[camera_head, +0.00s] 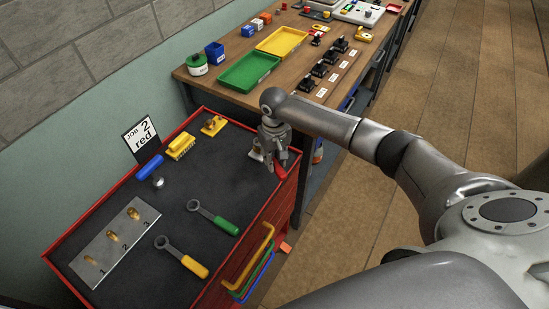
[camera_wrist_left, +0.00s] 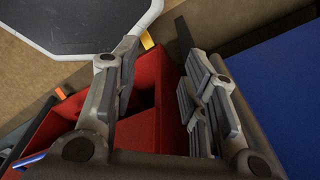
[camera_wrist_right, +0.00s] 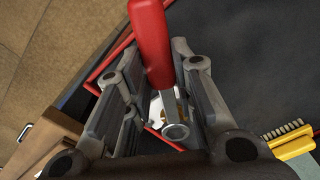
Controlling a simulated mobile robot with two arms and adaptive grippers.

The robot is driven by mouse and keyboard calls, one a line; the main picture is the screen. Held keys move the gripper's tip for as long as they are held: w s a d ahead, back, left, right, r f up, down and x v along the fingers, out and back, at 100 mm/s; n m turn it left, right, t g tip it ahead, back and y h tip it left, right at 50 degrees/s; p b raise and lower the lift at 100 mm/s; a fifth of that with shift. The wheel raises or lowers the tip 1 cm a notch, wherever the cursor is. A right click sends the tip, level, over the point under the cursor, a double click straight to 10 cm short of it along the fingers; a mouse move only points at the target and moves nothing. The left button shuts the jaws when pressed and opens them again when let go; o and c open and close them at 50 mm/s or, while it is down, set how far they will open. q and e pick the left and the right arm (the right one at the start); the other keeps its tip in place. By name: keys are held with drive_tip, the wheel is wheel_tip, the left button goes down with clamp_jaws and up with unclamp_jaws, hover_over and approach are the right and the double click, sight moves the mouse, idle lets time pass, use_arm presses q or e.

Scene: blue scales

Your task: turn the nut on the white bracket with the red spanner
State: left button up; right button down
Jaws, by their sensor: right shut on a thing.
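The red spanner's handle (camera_head: 281,170) shows below my right gripper (camera_head: 273,146), at the right edge of the dark bench top. In the right wrist view the red handle (camera_wrist_right: 150,40) stands between the fingers of my right gripper (camera_wrist_right: 160,65), which is shut on the spanner. The spanner's metal ring end (camera_wrist_right: 176,131) points toward the palm in that picture. A pale piece (camera_head: 257,155) beside the gripper may be the white bracket; it is mostly hidden and I cannot make out its nut. My left gripper (camera_wrist_left: 155,65) is open and empty, seen only in the left wrist view.
Green (camera_head: 215,219) and yellow (camera_head: 182,257) spanners lie on the red-rimmed bench, near a numbered plate (camera_head: 98,268). A yellow brush (camera_head: 180,146), a blue-handled tool (camera_head: 150,166) and a "JOB 2 red" card (camera_head: 142,135) are behind. A wooden table (camera_head: 290,87) with trays adjoins.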

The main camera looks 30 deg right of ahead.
drive_tip(key=shift+f+b, duration=0.45)
drive_tip(key=shift+f, duration=0.6)
idle(0.4)
drive_tip(key=shift+a+r+p, duration=0.15)
drive_tip(key=shift+a+p, duration=0.15)
drive_tip(key=shift+p, duration=0.25)
drive_tip(key=shift+a+m+p, duration=0.45)
drive_tip(key=shift+m+p, duration=0.1)
drive_tip(key=shift+m, duration=0.15)
drive_tip(key=shift+a, duration=0.15)
